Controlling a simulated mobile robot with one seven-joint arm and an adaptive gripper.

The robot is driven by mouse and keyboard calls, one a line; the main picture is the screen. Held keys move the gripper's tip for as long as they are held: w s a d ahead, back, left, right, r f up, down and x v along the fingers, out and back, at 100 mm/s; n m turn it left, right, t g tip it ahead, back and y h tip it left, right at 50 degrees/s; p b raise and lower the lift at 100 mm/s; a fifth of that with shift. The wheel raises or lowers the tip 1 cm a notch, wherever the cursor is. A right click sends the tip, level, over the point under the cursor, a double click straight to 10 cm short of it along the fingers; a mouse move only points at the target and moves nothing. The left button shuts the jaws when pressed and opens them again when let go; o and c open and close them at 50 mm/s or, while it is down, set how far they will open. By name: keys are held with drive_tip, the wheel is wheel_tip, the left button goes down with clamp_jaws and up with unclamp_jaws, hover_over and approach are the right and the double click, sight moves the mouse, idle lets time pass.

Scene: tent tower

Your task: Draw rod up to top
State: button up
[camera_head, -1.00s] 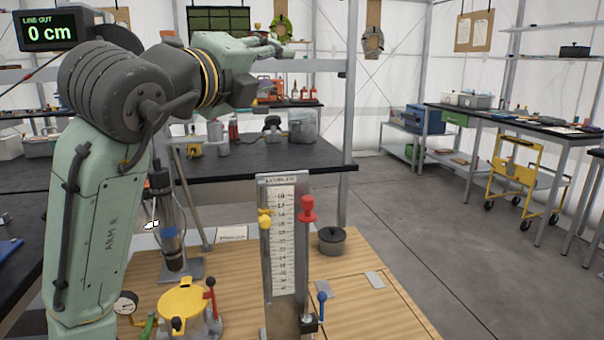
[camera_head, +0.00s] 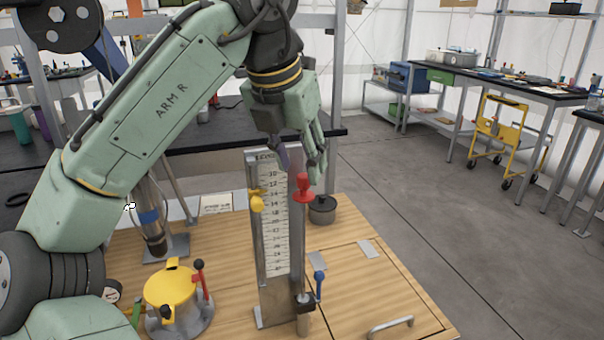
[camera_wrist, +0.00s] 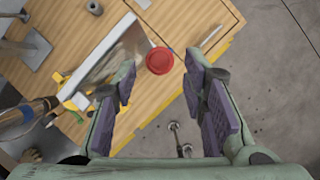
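An upright gauge stand with a numbered scale (camera_head: 277,230) stands on the wooden bench. A red knob (camera_head: 304,187) sits at its upper right side. A grey upright runs below the knob; I cannot tell whether this is the rod or the stand's rail. My gripper (camera_head: 304,168) is open and points down just above the knob. In the wrist view, the red knob (camera_wrist: 160,61) shows between and beyond the open fingertips (camera_wrist: 160,70). No contact with the knob is visible.
A yellow knob (camera_head: 257,201) is on the stand's left side, and a blue lever (camera_head: 319,286) is low on its right. A yellow-lidded vessel (camera_head: 172,287) and a dark lidded pot (camera_head: 322,210) stand nearby. Open floor (camera_head: 420,190) lies to the right.

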sight(303, 176)
drive_tip(key=shift+x, duration=1.65)
drive_tip(key=shift+r, duration=0.1)
clamp_jaws()
